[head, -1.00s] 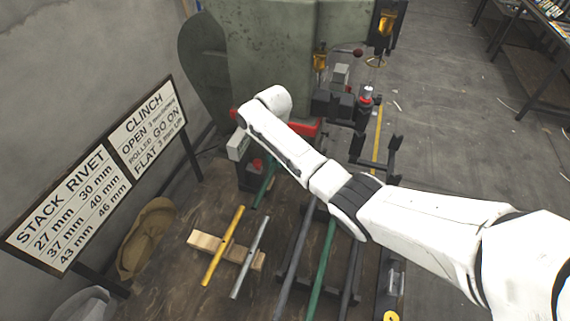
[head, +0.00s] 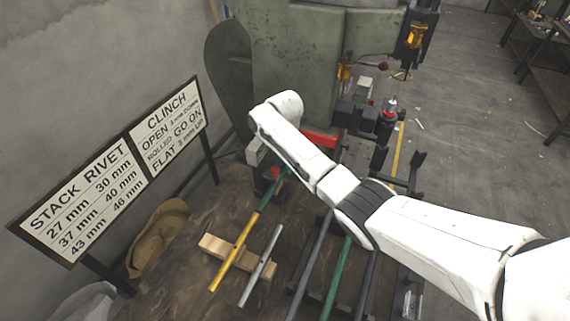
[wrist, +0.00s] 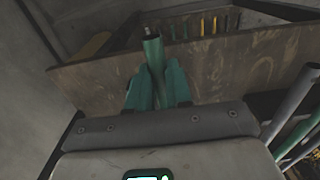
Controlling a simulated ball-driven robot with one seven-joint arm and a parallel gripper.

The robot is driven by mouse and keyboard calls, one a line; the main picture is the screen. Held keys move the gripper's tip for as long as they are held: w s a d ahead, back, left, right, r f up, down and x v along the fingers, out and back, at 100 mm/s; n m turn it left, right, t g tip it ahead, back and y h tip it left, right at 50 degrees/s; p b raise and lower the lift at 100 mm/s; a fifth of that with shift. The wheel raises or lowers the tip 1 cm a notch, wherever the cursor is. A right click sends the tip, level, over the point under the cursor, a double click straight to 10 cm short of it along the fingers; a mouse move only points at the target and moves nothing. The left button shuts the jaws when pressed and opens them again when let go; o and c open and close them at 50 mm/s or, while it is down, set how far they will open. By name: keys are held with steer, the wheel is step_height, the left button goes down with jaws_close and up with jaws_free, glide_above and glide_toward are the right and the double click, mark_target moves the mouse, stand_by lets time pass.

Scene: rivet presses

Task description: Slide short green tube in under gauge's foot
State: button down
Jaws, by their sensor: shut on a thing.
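In the wrist view, my gripper (wrist: 158,92) has its teal fingers shut on the short green tube (wrist: 154,55). The tube sticks out past the fingertips with its near end open.
A yellow tube (head: 229,262) and a grey tube (head: 258,268) lie across a wooden block (head: 214,245). Long grey and green rods (head: 336,282) lie on a rack to the right. A sign (head: 113,180) and a tan sack (head: 160,232) stand left. The green press (head: 298,65) stands behind.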

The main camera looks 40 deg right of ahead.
steer(key=shift+f, duration=0.3)
steer(key=c, duration=1)
jaws_free()
steer(key=shift+o, duration=0.2)
steer(key=shift+r, duration=0.1)
step_height(320, 180, up, 11)
steer(key=b, duration=0.1)
steer(key=shift+f, duration=0.2)
